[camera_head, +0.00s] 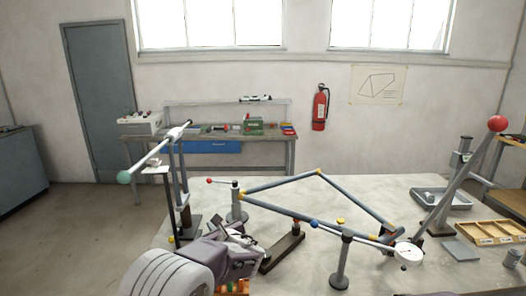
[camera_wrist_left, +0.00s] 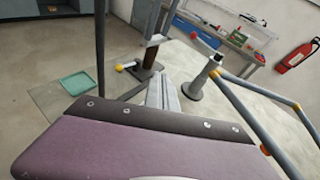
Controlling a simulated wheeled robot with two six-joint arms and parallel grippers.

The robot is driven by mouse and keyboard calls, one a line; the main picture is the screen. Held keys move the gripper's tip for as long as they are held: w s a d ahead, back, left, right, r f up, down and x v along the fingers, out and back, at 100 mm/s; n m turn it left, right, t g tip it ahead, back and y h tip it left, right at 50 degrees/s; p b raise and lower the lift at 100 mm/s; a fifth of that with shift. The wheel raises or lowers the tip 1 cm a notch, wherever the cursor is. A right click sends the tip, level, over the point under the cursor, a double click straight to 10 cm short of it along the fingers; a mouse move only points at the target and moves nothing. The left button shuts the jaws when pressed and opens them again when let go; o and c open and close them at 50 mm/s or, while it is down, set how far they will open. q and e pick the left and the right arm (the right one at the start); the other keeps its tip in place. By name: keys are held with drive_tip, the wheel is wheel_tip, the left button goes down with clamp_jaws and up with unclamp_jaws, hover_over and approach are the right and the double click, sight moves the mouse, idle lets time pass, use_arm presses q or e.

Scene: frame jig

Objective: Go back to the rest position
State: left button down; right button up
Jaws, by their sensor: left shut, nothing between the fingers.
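My left gripper (camera_head: 245,238) is at the front left of the grey table (camera_head: 420,190), in front of the jig's left post (camera_head: 238,205). It is shut and empty. In the left wrist view its closed fingers (camera_wrist_left: 163,92) point away from the purple wrist housing, toward the foot of a grey post. The blue-grey tube frame (camera_head: 355,195) with yellow joints is held on posts to the right of the gripper, apart from it. My right gripper is not in view.
A tall stand (camera_head: 181,190) carrying a white bar with a green ball is left of the gripper. A dark block (camera_head: 283,252) lies right of it. A dial gauge (camera_head: 408,252), wooden tray (camera_head: 490,232) and red-ball rod (camera_head: 470,165) are at the right. The floor at left is clear.

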use_arm(q)
drive_tip(key=s+a+f+n+g+h+p, duration=0.1)
drive_tip(key=s+a+f+n+g, duration=0.4)
drive_tip(key=s, duration=0.3)
drive_tip(key=s+a+f+n+g+h+p, duration=0.1)
drive_tip(key=s+a+f+n+g, duration=0.2)
drive_tip(key=s+f+n, duration=0.35)
drive_tip(key=s+d+f+n+g+h, duration=0.1)
drive_tip(key=s+d+n+h, duration=0.1)
drive_tip(key=s+n, duration=0.6)
drive_tip(key=s+d+n+g+h+p, duration=0.1)
drive_tip(key=s+d+n+g+h, duration=0.1)
drive_tip(key=s+n, duration=0.7)
drive_tip(key=shift+s+d+f+h, duration=0.4)
drive_tip(key=shift+s+d+h, duration=0.2)
drive_tip(key=shift+h, duration=0.3)
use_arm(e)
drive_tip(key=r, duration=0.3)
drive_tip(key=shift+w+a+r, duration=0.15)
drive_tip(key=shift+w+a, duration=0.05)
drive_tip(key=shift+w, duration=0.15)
use_arm(q)
drive_tip(key=shift+n, duration=0.25)
